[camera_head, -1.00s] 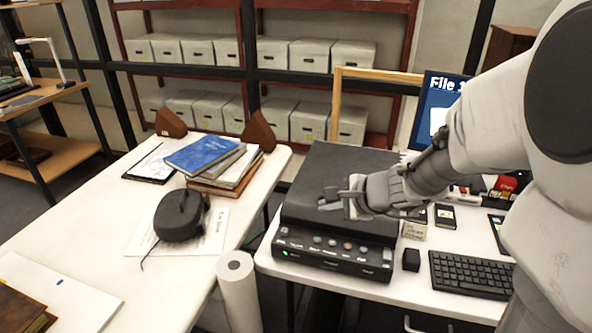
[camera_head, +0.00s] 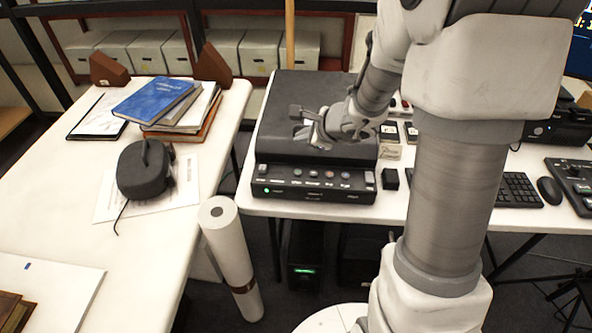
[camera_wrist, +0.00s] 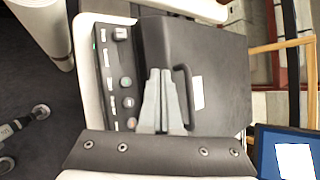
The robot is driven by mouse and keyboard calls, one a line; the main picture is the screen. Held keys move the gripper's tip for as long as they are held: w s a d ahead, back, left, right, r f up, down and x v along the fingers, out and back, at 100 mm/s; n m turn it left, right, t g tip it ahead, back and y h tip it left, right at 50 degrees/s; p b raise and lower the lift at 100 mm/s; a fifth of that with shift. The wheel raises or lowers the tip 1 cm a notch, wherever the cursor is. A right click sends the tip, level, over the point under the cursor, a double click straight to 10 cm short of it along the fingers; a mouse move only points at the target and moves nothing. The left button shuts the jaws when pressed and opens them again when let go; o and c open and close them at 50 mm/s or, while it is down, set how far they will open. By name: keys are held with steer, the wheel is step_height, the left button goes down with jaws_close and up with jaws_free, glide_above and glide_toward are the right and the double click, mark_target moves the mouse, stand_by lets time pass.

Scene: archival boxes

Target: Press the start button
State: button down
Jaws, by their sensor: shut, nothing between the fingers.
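A black scanner (camera_head: 274,134) with a dark closed lid stands on the white table. Its sloped front panel (camera_head: 312,188) carries a row of several round buttons, labels and a lit green light at the left end. Which button is the start button I cannot read. My gripper (camera_head: 306,126) is above the lid, behind the button row, with its fingers closed and empty. In the wrist view the closed fingers (camera_wrist: 163,88) point over the lid beside the handle, and the button panel (camera_wrist: 117,75) lies to their left. No finger appears to touch a button.
A small black block (camera_head: 390,179) stands right of the scanner, with a keyboard (camera_head: 517,190) farther right. A left table holds stacked books (camera_head: 180,108) and a black cushion-like object (camera_head: 145,170). A white paper roll (camera_head: 228,245) stands between the tables.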

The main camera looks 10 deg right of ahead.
steer(key=b, duration=0.6)
glide_above(298, 173)
steer(key=f, duration=0.7)
steer(key=shift+s+d+f, duration=0.15)
steer(key=shift+s+d, duration=0.1)
steer(key=shift+d, duration=0.1)
steer(key=shift+f+b, duration=0.75)
steer(key=shift+b, duration=0.25)
stand_by(0.4)
steer(key=shift+f+b, duration=0.45)
steer(key=shift+b, duration=0.2)
steer(key=shift+f+b, duration=0.5)
steer(key=shift+b, duration=0.1)
stand_by(0.5)
steer(key=shift+r, duration=0.15)
steer(key=shift+r+p, duration=0.65)
steer(key=shift+r, duration=0.15)
